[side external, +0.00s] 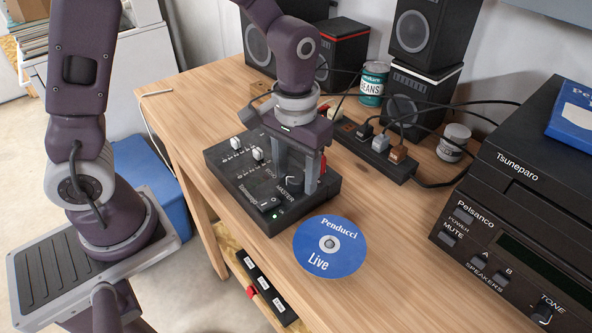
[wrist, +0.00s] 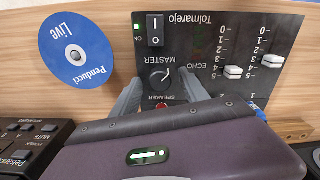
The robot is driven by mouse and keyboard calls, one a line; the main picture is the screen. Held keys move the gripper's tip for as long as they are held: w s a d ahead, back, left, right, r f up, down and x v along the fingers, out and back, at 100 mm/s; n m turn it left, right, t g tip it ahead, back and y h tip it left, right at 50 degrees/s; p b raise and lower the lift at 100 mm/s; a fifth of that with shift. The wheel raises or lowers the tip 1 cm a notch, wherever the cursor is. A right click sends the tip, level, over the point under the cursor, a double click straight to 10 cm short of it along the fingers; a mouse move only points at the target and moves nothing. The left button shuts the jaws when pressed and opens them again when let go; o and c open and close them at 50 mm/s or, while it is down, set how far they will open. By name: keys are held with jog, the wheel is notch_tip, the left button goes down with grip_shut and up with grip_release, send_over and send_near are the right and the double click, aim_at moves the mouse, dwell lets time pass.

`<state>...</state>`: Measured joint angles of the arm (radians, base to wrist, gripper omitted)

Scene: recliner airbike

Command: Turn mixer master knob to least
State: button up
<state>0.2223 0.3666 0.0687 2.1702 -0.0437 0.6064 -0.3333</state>
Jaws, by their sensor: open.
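The mixer (side external: 225,163) is a dark box lying on the wooden table, and its panel (wrist: 205,25) fills the upper right of the wrist view, with labels upside down. The master knob (side external: 292,183) is a small dark round knob near the mixer's front right; it also shows in the wrist view (wrist: 160,76) next to the MASTER label. My gripper (side external: 297,185) points down over the mixer, its fingers open on either side of the knob. In the wrist view my gripper (wrist: 160,86) has its fingertips spread near the knob. I cannot tell whether they touch it.
A blue disc (side external: 315,257) lies in front of the mixer. White slider caps (side external: 257,154) stand on the mixer. A power strip (side external: 355,143) with plugs and cables lies behind it. A black amplifier (side external: 520,200) stands at the right. Speakers (side external: 425,40) stand at the back.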

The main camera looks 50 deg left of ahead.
aim_at(294, 177)
notch_tip(294, 177, up, 6)
jog(key=shift+w+r, duration=0.1)
jog(key=shift+r, duration=0.4)
jog(key=shift+s+a+r, duration=0.1)
jog(key=shift+s+r, duration=0.1)
jog(key=shift+r, duration=0.05)
jog(key=s+a+r+m+t, duration=0.1)
jog(key=s+a+r+t, duration=0.1)
jog(key=s+r, duration=0.2)
jog(key=s+a+r+m+t, duration=0.1)
jog(key=s+a+r+t, duration=0.2)
jog(key=s, duration=0.7)
jog(key=shift+s+r+t, duration=0.3)
jog(key=shift+s+r, duration=0.1)
jog(key=shift+r, duration=0.1)
